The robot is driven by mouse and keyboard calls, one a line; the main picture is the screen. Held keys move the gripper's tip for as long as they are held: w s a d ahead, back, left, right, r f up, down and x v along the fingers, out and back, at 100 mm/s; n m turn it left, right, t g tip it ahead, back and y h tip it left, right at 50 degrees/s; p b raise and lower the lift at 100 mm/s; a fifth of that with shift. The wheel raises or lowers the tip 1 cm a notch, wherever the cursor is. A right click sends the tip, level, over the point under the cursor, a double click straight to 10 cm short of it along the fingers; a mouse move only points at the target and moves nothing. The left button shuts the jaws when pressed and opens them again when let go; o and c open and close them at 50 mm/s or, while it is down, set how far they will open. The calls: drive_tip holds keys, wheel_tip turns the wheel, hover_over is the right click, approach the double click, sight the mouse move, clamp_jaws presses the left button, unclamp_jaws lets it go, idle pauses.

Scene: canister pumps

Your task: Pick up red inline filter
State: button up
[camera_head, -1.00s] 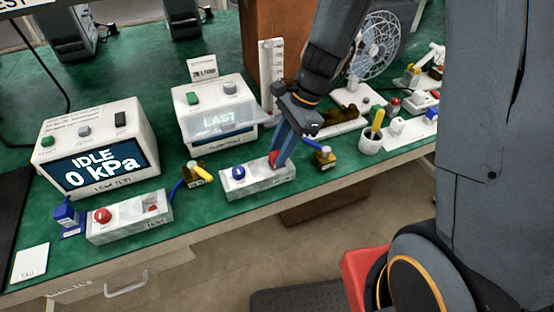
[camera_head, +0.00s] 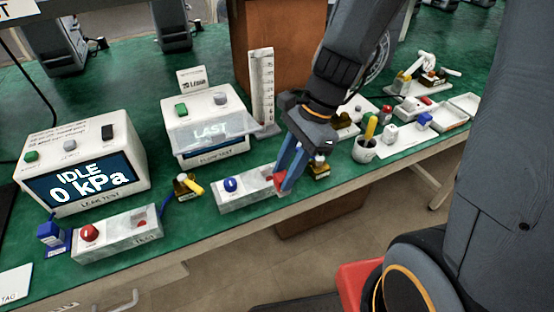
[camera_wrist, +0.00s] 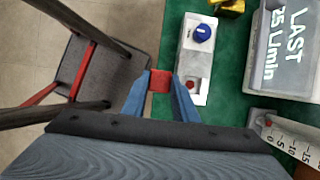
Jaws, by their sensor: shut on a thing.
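My gripper (camera_head: 285,184) is shut on the red inline filter (camera_head: 279,178), a small red block. In the wrist view the filter (camera_wrist: 160,82) sits between the two blue fingertips (camera_wrist: 161,78). It appears beside the white test block (camera_head: 233,200), on its front side, with floor showing behind it. The wrist view shows the white block (camera_wrist: 194,58) with a blue knob (camera_wrist: 203,33) and a small red spot (camera_wrist: 190,85) in its near end. The fingers hide part of the filter in the head view.
The flow test box (camera_head: 205,125) and a white upright scale (camera_head: 262,88) stand behind. Left are the leak test box (camera_head: 85,172) and another white block with a red knob (camera_head: 88,233). The bench edge is close in front.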

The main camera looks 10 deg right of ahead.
drive_tip(key=s+p, duration=0.2)
drive_tip(key=s, duration=0.1)
drive_tip(key=shift+s+d+r, duration=0.15)
drive_tip(key=shift+s+d, duration=0.05)
drive_tip(key=shift+d, duration=0.15)
drive_tip(key=shift+s+p, duration=0.2)
drive_tip(key=shift+p, duration=0.6)
